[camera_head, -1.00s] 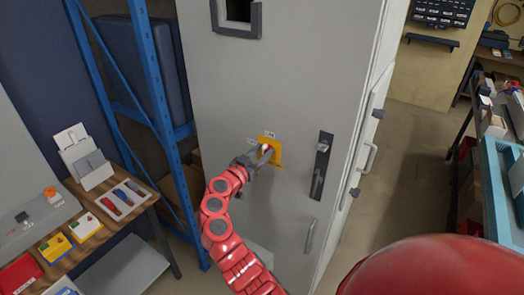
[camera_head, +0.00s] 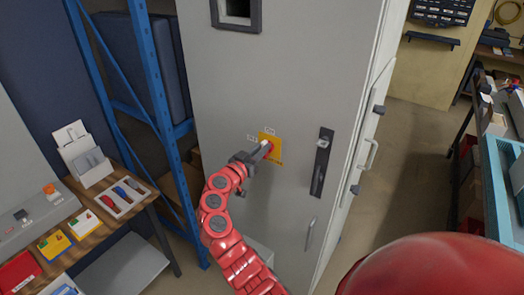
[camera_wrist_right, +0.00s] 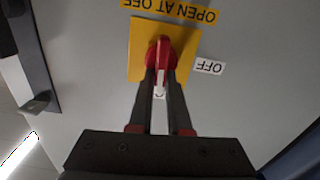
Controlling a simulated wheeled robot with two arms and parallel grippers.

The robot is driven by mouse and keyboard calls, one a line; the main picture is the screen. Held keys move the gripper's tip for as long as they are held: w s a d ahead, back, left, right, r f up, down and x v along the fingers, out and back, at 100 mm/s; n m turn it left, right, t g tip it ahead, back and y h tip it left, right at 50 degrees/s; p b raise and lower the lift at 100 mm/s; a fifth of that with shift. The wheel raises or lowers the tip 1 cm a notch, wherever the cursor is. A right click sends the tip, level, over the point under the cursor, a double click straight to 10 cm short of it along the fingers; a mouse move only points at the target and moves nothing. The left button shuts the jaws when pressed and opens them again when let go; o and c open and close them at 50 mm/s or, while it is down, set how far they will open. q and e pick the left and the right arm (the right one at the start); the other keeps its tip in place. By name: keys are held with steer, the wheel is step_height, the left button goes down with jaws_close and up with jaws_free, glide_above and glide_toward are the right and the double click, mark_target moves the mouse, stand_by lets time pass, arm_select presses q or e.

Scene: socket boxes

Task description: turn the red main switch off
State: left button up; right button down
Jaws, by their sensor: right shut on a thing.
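The red main switch (camera_wrist_right: 162,52) is a red knob with a white pointer on a yellow plate (camera_wrist_right: 186,75). It sits on the front of a tall grey cabinet (camera_head: 235,85); the head view shows its plate (camera_head: 279,157). My right gripper (camera_wrist_right: 161,78) is shut on the switch handle, one dark finger on each side. It also shows in the head view (camera_head: 265,149). The white pointer points away from the plate's "OPEN AT OFF" label, towards a label mostly hidden between the fingers. The OFF label (camera_wrist_right: 209,67) is to one side. My left gripper is not seen.
A black door handle (camera_head: 322,162) is on the cabinet right of the switch. A blue rack (camera_head: 155,75) stands at the left. A wooden bench (camera_head: 90,232) at lower left holds small boxes and a tray. Open floor (camera_head: 405,140) is at right.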

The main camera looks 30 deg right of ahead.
steer(key=shift+w+a+f+n+b, duration=0.1)
steer(key=shift+w+f+n+b, duration=0.2)
steer(key=shift+n, duration=2.55)
steer(key=shift+w+a+f+n+b, duration=0.2)
steer(key=shift+n+b, duration=0.25)
steer(key=shift+n, duration=2.35)
steer(key=shift+w+a+f+n+b, duration=0.1)
steer(key=shift+w+f+n+b, duration=0.2)
steer(key=shift+n, duration=2.55)
steer(key=shift+s, duration=0.1)
steer(key=c, duration=0.9)
jaws_free()
steer(key=shift+o, duration=0.2)
